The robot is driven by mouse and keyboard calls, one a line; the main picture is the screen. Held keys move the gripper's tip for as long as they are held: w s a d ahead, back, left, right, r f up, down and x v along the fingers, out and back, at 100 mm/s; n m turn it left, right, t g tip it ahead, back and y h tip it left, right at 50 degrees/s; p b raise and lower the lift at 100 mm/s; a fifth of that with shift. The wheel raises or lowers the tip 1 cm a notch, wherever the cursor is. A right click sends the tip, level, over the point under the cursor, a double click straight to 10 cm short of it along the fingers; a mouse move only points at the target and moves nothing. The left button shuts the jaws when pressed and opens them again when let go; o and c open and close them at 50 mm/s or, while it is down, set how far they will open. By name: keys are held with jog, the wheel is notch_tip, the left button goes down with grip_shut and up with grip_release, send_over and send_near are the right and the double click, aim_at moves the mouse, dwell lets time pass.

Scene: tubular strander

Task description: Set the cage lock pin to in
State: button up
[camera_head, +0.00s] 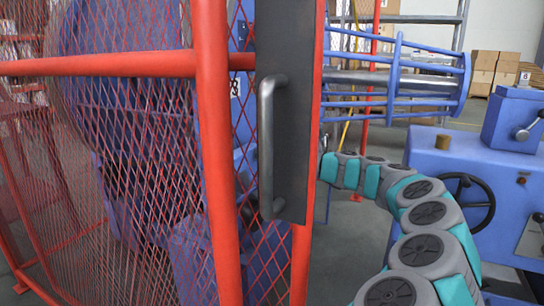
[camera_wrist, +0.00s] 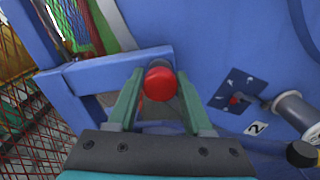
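A red round knob (camera_wrist: 160,83), which looks like the head of the cage lock pin, stands out from a blue frame in the wrist view. My gripper (camera_wrist: 160,78) is open, with one teal finger on each side of the knob. Small gaps seem to show between the fingers and the knob; I cannot tell for sure whether they touch. The pin's shaft is mostly hidden behind the knob. In the head view my gripper and the knob are hidden behind the red mesh guard.
A red mesh guard (camera_head: 213,150) with a grey handle (camera_head: 266,145) stands close in front in the head view. My arm reaches past its right edge.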

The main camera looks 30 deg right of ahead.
jog(key=o, duration=0.4)
jog(key=v, duration=0.7)
jog(key=shift+s+d, duration=0.25)
jog(key=shift+s, duration=0.05)
dwell(0.3)
